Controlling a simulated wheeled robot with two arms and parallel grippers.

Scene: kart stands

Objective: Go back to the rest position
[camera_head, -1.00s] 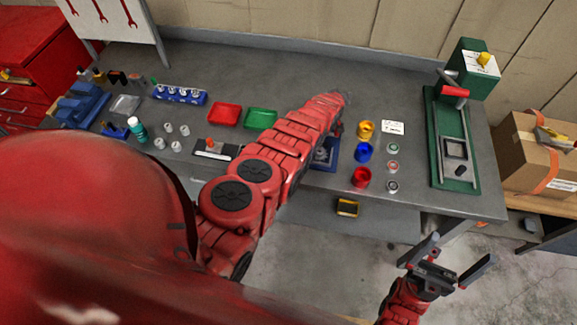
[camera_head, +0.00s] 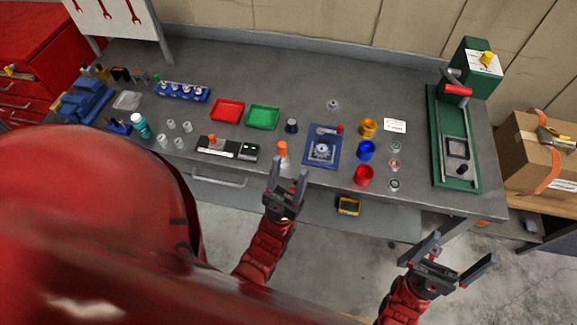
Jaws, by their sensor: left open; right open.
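My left gripper (camera_head: 288,180) is open and empty, in front of the workbench's front edge, below the orange-capped item on the bench. My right gripper (camera_head: 451,262) is open and empty, in front of the bench's right part, over the floor. The grey workbench (camera_head: 300,65) spreads across the view beyond both grippers. Neither gripper appears to touch anything.
Near the bench edge are an orange-capped item (camera_head: 282,151), a scale (camera_head: 216,148) and a blue fixture (camera_head: 333,155). Red (camera_head: 227,110) and green (camera_head: 262,117) trays lie behind. A green press (camera_head: 437,130) stands right. A cardboard box (camera_head: 530,160) is further right.

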